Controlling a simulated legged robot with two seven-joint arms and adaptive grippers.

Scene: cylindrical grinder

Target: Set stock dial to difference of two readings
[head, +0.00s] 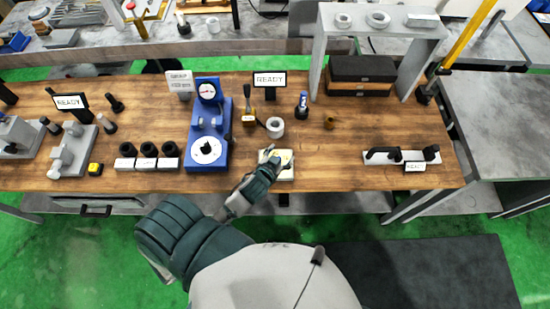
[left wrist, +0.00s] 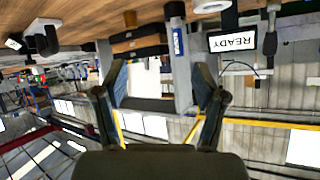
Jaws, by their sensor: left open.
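A blue stand (head: 222,128) with a round gauge (head: 208,91) at its top and a white round dial plate (head: 206,151) at its foot stands left of the middle of the bench. I do not see which dial is the stock dial. My right gripper is not in view.
A READY sign (head: 269,79), a white ring (head: 275,127) and a blue bottle (head: 302,104) stand behind my left gripper. Black knobs on blocks (head: 148,158) line the front left. A grey shelf frame (head: 318,60) stands at the back right. Bare wood lies right of the block.

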